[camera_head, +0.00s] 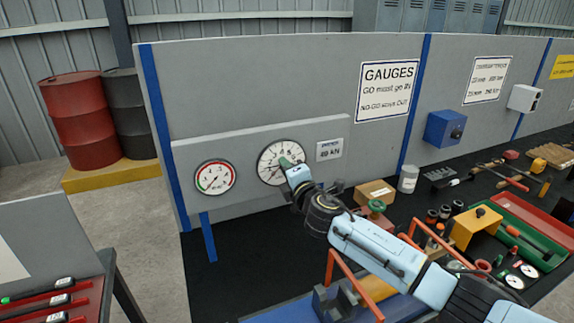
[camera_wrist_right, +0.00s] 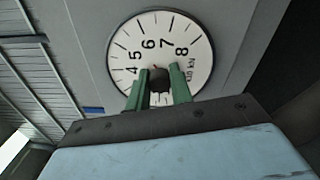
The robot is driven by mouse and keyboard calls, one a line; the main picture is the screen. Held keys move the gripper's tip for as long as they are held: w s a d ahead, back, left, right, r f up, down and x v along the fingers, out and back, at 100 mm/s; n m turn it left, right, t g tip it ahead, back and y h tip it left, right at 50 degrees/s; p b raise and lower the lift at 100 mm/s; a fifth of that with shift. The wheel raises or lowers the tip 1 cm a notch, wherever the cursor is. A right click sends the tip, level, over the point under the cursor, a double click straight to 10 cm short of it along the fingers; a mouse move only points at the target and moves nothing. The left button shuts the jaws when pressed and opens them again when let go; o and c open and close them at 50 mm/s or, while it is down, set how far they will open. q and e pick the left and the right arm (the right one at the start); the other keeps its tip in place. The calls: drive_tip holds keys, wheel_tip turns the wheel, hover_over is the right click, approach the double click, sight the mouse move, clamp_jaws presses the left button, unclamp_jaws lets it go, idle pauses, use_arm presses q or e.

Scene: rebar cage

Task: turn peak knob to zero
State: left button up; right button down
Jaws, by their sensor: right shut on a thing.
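The large white gauge dial (camera_head: 270,155) is mounted on the grey panel, with a small label plate to its right. In the right wrist view the dial (camera_wrist_right: 190,55) shows numbers 4 to 8. A dark knob (camera_wrist_right: 159,80) is at its middle. My right gripper (camera_head: 288,163) reaches up to the dial, and its green fingers (camera_wrist_right: 160,85) are shut on the knob, one on each side. A bit of red pointer shows just above the knob; its full reading is hidden by the gripper. My left gripper is not in view.
A smaller red-rimmed gauge (camera_head: 215,177) is left of the dial. A blue box (camera_head: 444,129) is on the panel.

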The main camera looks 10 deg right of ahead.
drive_tip(key=n+p, duration=0.2)
drive_tip(key=n, duration=0.2)
drive_tip(key=shift+n, duration=0.3)
drive_tip(key=shift+n+p, duration=0.8)
drive_tip(key=shift+n, duration=1.5)
drive_tip(key=c, duration=1.2)
unclamp_jaws()
drive_tip(key=shift+c, duration=0.2)
drive_tip(key=shift+s, duration=0.15)
drive_tip(key=s+d, duration=0.2)
drive_tip(key=s, duration=1.1)
drive_tip(key=shift+d+p, duration=0.25)
drive_tip(key=shift+p, duration=0.05)
